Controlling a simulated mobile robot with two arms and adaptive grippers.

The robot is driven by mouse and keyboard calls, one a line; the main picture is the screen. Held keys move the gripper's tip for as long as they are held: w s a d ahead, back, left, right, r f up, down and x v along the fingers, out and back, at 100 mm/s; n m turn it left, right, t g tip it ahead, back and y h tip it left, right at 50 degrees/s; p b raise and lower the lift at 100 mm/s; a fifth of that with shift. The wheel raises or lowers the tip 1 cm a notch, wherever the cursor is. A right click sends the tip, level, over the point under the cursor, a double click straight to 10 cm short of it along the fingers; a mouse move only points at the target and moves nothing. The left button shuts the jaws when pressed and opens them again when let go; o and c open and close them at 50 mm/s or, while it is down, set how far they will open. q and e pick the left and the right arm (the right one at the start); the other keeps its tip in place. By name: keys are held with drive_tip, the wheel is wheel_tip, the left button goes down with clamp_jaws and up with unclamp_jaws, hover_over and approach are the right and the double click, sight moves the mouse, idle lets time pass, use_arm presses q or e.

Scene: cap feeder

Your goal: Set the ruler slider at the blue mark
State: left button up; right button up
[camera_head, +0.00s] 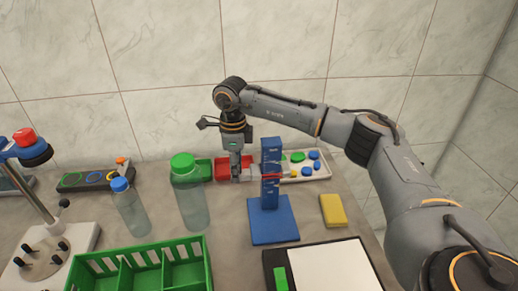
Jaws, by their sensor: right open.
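A blue upright post (270,158), which looks like the ruler, stands on a flat blue base (274,222) near the middle of the counter. A thin red part (271,176), perhaps the slider, crosses the post about halfway up. I cannot make out a separate blue mark at this size. My right gripper (238,174) points down just left of the post, open and seemingly behind it. Its fingertips are small here, and I see nothing held in it. My left gripper is not in view.
A bottle with a green cap (190,194) and one with a blue cap (131,208) stand to the left. A green divided crate (146,264) is in front. A red bin (222,169), a white tray of caps (316,175) and a yellow block (333,210) lie around the post.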

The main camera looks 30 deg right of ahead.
drive_tip(key=shift+r+p, duration=2.3)
drive_tip(key=shift+r, duration=1.55)
